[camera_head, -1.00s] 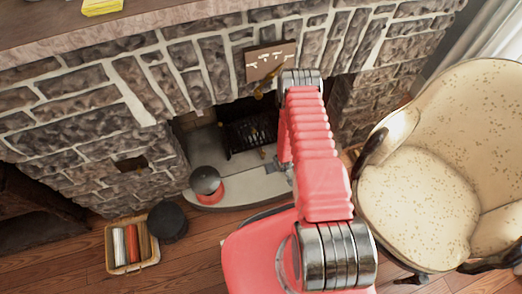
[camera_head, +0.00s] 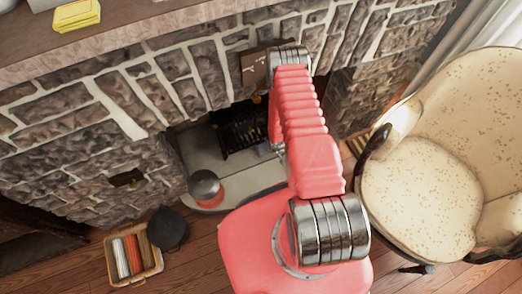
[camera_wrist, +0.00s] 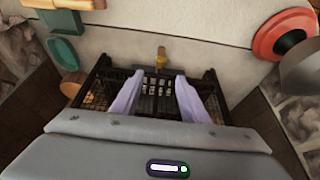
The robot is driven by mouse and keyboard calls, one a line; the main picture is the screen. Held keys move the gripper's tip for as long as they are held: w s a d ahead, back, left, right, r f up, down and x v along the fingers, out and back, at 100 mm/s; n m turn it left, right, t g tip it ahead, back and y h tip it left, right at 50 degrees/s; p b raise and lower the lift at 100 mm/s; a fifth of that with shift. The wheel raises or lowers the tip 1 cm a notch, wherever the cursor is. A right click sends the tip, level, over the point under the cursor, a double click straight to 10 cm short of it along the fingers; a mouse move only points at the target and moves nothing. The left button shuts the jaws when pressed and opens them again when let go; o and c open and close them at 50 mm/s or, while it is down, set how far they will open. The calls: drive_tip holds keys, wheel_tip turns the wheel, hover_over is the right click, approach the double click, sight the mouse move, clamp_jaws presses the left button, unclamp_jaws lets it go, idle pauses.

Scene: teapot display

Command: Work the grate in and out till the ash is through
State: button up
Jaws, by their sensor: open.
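The black grate (camera_wrist: 214,92) is a slatted metal basket in the fireplace, with a small brass knob (camera_wrist: 160,60) at its far edge in the wrist view. In the head view the grate (camera_head: 240,132) sits in the hearth opening, partly behind my arm. My gripper (camera_wrist: 156,82) is open, its two pale lavender fingers apart over the grate with the slatted middle showing between them. The knob lies beyond the fingertips. I cannot tell whether the fingers touch the grate. No ash can be made out. In the head view my arm hides the gripper.
A red pot with a grey lid (camera_head: 205,186) stands on the pale hearth slab (camera_head: 200,150). A green container (camera_wrist: 62,50) is left of the grate. A cream armchair (camera_head: 420,210) stands right. A basket (camera_head: 118,276) and a black round object (camera_head: 167,230) are on the floor.

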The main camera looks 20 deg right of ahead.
drive_tip(key=shift+w+a, duration=0.1)
drive_tip(key=x, duration=1.3)
drive_tip(key=shift+w+f, duration=0.15)
drive_tip(key=shift+f, duration=0.2)
clamp_jaws()
idle(0.6)
